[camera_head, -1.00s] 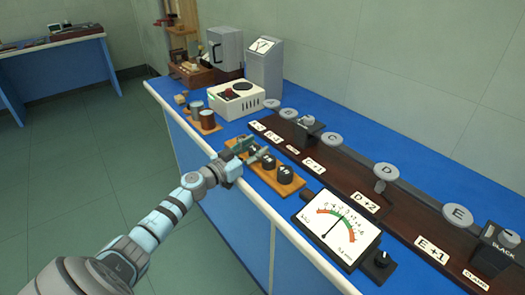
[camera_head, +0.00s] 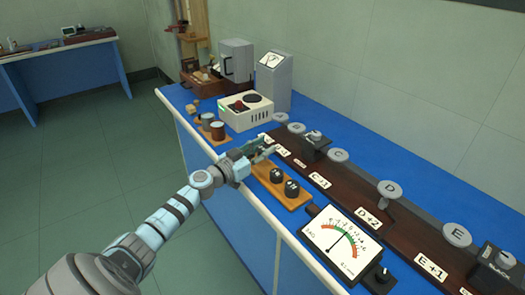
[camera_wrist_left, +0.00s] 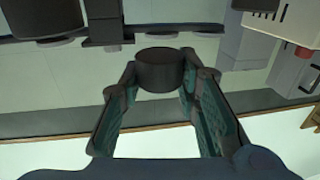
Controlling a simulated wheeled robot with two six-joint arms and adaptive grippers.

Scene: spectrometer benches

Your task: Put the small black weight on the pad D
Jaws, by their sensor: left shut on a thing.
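My left gripper (camera_head: 264,153) is shut on a small black weight (camera_wrist_left: 160,70), a short dark cylinder between the fingertips in the left wrist view. In the head view the gripper is over the far end of the wooden weight tray (camera_head: 264,178), and its fingers largely hide the held weight. Two other black weights (camera_head: 284,181) stand on the tray. Pad D (camera_head: 390,189) is a round grey disc on the dark beam, to the right of the gripper, and looks bare. My right gripper is not in view.
The dark beam carries other grey pads, including C (camera_head: 337,156) and E (camera_head: 457,235), and a black block (camera_head: 315,147) between B and C. A dial meter (camera_head: 341,240) stands in front of the beam. A white box (camera_head: 245,111) and copper-coloured cylinders are farther back.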

